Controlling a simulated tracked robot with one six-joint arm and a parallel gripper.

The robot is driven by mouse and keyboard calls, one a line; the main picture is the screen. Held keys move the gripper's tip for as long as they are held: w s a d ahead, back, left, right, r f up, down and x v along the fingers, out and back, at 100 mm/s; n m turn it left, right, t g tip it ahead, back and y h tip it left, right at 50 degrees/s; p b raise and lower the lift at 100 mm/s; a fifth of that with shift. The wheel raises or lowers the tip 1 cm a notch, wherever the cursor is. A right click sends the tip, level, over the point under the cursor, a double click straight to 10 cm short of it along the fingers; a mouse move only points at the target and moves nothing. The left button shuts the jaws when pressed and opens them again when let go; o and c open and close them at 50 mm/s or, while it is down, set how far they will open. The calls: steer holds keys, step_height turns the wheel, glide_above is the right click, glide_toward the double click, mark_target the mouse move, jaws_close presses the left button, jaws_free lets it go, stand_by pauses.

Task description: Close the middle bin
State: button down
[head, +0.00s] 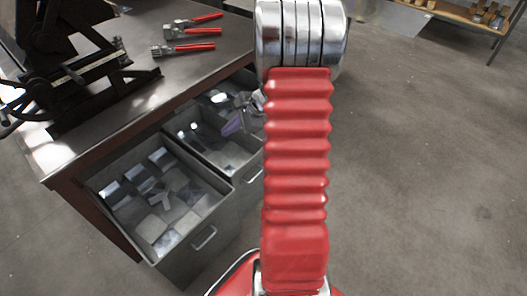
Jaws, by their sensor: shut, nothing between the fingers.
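The middle bin (245,181) is a grey metal drawer under the workbench, pulled out, with its handle facing right and pale metal pieces inside. My red arm covers its right end. My gripper (233,124) is partly visible just left of the arm, over the far part of the middle bin. It is shut and empty. Whether it touches the bin cannot be told.
The nearest bin (184,262) is also pulled out and holds several metal pieces. Another open bin (246,76) lies beyond, partly hidden.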

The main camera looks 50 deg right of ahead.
steer(key=s+d+f+m+t+h, duration=0.1)
steer(key=s+d+f+m, duration=0.4)
steer(key=d+f, duration=0.5)
steer(key=s+d+f+m+h, duration=0.2)
steer(key=s+d+f+m, duration=0.3)
steer(key=d+f, duration=0.5)
steer(key=f+m, duration=0.1)
steer(key=m, duration=0.1)
steer(key=shift+s+d+f+m+t, duration=0.15)
steer(key=shift+s+f+m+t, duration=0.2)
steer(key=shift+m+t, duration=0.05)
steer(key=shift+w+f, duration=0.1)
steer(key=shift+w, duration=0.05)
steer(key=w+r+x, duration=0.2)
steer(key=x, duration=1)
steer(key=shift+w+f, duration=0.2)
steer(key=shift+d, duration=0.1)
